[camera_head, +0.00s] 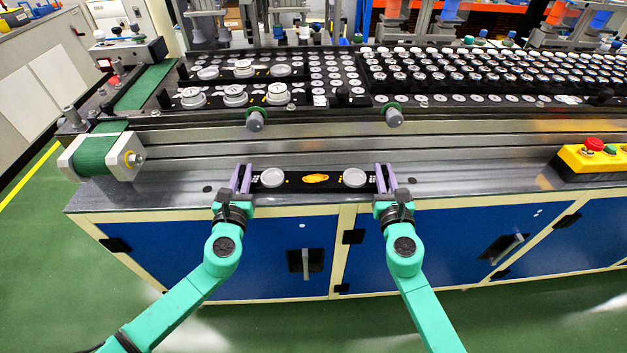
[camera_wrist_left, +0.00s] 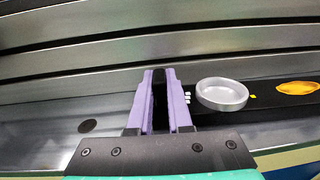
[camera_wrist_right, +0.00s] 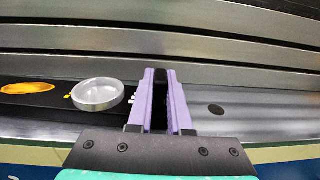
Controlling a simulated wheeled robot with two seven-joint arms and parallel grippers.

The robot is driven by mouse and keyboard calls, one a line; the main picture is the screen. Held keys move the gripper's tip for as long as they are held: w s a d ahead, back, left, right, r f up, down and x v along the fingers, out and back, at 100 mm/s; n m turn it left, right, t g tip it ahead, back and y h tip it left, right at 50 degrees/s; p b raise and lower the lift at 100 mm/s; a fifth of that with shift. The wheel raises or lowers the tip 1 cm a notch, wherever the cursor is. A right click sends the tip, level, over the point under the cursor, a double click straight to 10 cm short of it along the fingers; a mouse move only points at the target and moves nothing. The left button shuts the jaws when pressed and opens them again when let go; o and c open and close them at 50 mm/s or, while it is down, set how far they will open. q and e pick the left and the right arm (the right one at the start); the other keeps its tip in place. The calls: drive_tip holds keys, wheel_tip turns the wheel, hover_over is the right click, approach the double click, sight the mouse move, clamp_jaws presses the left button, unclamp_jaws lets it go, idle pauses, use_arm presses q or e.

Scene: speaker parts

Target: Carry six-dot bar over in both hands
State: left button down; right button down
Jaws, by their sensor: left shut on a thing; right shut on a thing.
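The six-dot bar (camera_head: 342,187) is a long black bar with two silver discs, an orange oval in its middle and small white dots near its ends. It lies level, left to right, at the front edge of the bench. My left gripper (camera_head: 241,180) is shut on its left end, and my right gripper (camera_head: 382,180) is shut on its right end. The purple fingers hide the tips. The bar shows in the left wrist view (camera_wrist_left: 262,103) and the right wrist view (camera_wrist_right: 54,103). I cannot tell whether it touches the bench top.
Behind, a black board (camera_head: 345,103) holds similar disc bars (camera_head: 207,101) and rows of small round parts. Two grey knobs (camera_head: 256,121) (camera_head: 394,117) stick out from its front. A green-belted roller (camera_head: 97,152) stands left; a yellow button box (camera_head: 596,158) stands right. Bare metal lies between.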

use_arm(q)
drive_tip(key=shift+r, duration=0.2)
use_arm(e)
drive_tip(key=shift+r, duration=0.15)
idle(0.4)
